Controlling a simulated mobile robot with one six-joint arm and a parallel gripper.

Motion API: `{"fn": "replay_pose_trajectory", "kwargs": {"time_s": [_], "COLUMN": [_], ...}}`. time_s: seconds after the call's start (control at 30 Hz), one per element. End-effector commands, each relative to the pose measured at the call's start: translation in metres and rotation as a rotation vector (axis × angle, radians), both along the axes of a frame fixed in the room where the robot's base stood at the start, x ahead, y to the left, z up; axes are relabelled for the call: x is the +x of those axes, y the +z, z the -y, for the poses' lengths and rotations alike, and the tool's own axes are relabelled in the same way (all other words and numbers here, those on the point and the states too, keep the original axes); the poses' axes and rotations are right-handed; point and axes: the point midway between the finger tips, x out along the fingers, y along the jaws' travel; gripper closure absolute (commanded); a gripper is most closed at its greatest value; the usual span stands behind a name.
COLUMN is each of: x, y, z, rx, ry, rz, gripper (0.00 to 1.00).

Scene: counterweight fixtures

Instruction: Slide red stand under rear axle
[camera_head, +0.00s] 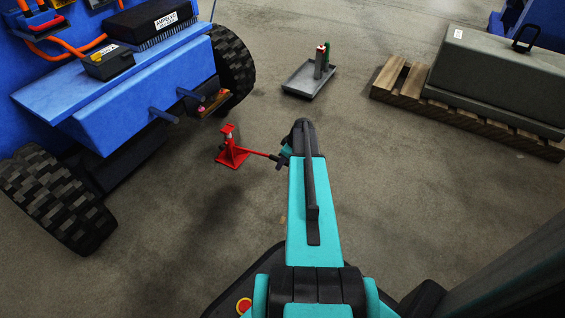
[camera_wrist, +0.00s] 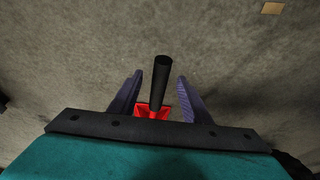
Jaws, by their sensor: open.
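The red stand (camera_head: 232,152) stands upright on the concrete floor, to the right of the blue vehicle and apart from it. A bar with a dark grip (camera_head: 270,156) reaches from it toward my gripper (camera_head: 284,155). In the wrist view my gripper (camera_wrist: 158,95) is open. The black handle grip (camera_wrist: 162,75) lies between its two fingers with gaps on both sides, and part of the red stand (camera_wrist: 150,110) shows behind it. The blue vehicle (camera_head: 140,105) has its rear wheels (camera_head: 60,195) at left and at top. The axle itself is mostly hidden in shadow under the body.
A grey tray (camera_head: 296,82) with a red-topped and a green cylinder sits on the floor beyond. A wooden pallet (camera_head: 465,118) bears a grey block (camera_head: 500,75) at right. Two blue pegs (camera_head: 163,115) stick out from the vehicle. The floor around the stand is clear.

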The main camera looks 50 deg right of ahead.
Motion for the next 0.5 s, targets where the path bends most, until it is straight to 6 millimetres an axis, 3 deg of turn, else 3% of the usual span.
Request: {"fn": "replay_pose_trajectory", "kwargs": {"time_s": [0.2, 0.5], "x": [0.0043, 0.0052], "y": [-0.0116, -0.0139], "z": [-0.0011, -0.0017], "rx": [0.001, 0.001], "ry": [0.0, 0.0], "rz": [0.0, 0.0], "gripper": [0.56, 0.56]}}
